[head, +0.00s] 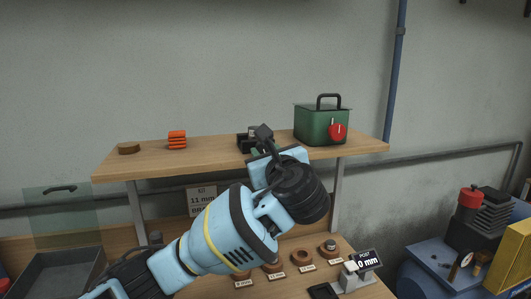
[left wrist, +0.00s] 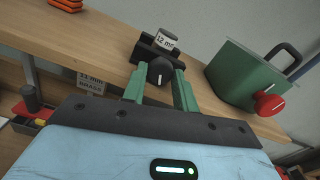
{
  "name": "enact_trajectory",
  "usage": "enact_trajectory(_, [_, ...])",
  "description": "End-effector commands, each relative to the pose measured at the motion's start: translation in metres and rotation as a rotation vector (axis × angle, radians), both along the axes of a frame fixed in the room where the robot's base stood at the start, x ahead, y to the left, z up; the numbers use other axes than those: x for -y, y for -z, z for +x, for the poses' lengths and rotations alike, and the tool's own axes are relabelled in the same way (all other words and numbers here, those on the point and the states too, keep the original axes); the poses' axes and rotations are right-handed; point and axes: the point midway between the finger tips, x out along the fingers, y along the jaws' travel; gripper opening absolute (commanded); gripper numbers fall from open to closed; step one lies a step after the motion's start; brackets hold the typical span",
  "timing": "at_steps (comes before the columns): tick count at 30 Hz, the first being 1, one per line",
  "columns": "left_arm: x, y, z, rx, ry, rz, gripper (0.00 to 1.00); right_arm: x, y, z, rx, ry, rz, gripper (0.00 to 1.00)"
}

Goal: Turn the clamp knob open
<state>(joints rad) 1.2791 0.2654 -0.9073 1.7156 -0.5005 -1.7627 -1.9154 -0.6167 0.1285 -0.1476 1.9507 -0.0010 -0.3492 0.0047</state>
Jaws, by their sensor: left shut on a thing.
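The clamp, a dark block on the wooden shelf, shows in the left wrist view (left wrist: 146,50) and partly in the head view (head: 244,139). A grey cylinder with a label reading 12 mm (left wrist: 167,39) sits at it. Its round black knob (left wrist: 160,72) with a white line faces my left gripper. My left gripper (left wrist: 162,84) has its two green fingers on either side of the knob and is shut on it. In the head view my own wrist hides the knob and most of the fingers. My right gripper is not in view.
A green box (head: 314,124) with a black handle and a red knob (head: 337,132) stands right of the clamp. Orange stacked pieces (head: 177,140) and a brown disc (head: 129,148) lie left on the shelf (head: 215,146).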

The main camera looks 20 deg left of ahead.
Motion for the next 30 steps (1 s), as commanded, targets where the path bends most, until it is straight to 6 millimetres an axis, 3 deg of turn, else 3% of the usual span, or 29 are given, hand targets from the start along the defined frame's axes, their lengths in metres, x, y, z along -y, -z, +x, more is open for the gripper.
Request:
enact_trajectory(9, [0.0, 0.001, 0.0, 0.01, -0.001, -0.017, 0.06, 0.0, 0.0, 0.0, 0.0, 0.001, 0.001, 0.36])
enact_trajectory(10, [0.0, 0.001, 0.0, 0.01, -0.001, -0.017, 0.3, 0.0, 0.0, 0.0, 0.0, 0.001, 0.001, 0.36])
enact_trajectory(15, [0.0, 0.0, 0.0, 0.011, 0.0, -0.016, 0.51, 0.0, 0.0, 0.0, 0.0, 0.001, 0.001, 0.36])
enact_trajectory(25, [0.002, 0.0, -0.003, 0.011, 0.001, -0.016, 0.51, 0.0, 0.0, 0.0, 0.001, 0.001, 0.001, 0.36])
enact_trajectory(30, [0.014, 0.0, -0.02, 0.012, 0.004, -0.016, 0.51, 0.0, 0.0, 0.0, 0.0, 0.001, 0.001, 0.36])
